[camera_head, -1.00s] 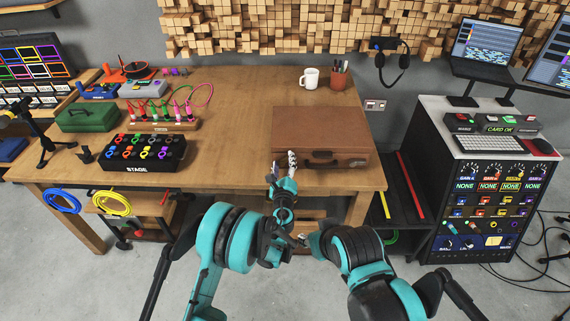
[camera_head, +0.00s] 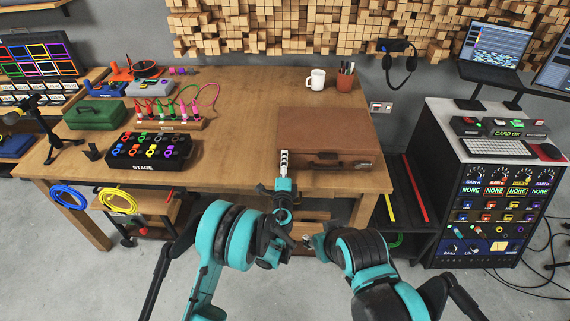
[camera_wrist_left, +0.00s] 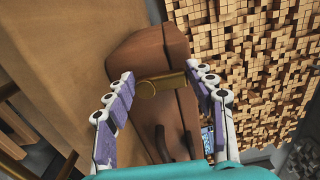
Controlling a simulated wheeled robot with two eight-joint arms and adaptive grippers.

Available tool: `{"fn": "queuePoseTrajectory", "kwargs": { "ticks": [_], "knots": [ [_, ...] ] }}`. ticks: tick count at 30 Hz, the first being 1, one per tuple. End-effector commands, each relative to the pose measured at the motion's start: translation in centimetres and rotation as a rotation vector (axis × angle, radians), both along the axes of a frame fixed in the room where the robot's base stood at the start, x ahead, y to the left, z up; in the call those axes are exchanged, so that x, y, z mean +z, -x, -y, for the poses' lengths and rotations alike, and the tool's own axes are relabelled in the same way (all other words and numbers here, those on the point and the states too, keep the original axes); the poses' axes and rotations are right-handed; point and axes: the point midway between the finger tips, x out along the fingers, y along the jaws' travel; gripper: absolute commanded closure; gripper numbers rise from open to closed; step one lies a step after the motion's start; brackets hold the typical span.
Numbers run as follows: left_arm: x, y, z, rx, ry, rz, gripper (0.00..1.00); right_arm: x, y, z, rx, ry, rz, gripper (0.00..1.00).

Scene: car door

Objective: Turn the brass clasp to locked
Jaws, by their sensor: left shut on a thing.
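The brown case (camera_head: 325,130) lies closed on the wooden table, with its dark handle toward me. My left gripper (camera_head: 284,160) is at the left part of the case's front side. In the left wrist view the brass clasp (camera_wrist_left: 162,86) is a small gold bar with a round end, on the front of the case (camera_wrist_left: 150,55). In the head view the fingers hide the clasp. My right gripper (camera_head: 308,241) hangs low in front of the table edge, away from the case; its fingers are too small to read.
A white mug (camera_head: 316,79) and a pen cup (camera_head: 345,78) stand behind the case. The black stage box (camera_head: 148,151) and a rack of colored plugs (camera_head: 165,122) are to the left. The table between them and the case is clear.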

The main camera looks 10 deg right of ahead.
Motion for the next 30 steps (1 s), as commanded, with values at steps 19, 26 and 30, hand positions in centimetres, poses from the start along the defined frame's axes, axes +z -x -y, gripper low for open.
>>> {"fn": "queuePoseTrajectory", "kwargs": {
  "ticks": [19, 26, 30],
  "knots": [
    [-0.1, -0.03, -0.13, 0.001, 0.053, -0.014, 0.74, -0.01, 0.0, 0.0, 0.0, 0.0, 0.0, 0.6],
    [-0.09, -0.03, -0.12, 0.0, 0.051, -0.014, 0.24, -0.01, -0.01, 0.0, 0.0, 0.0, 0.0, 0.6],
    [-0.07, -0.02, -0.11, 0.0, 0.051, -0.014, 0.24, 0.0, 0.0, 0.0, 0.0, 0.0, 0.0, 0.6]
  ]
}}
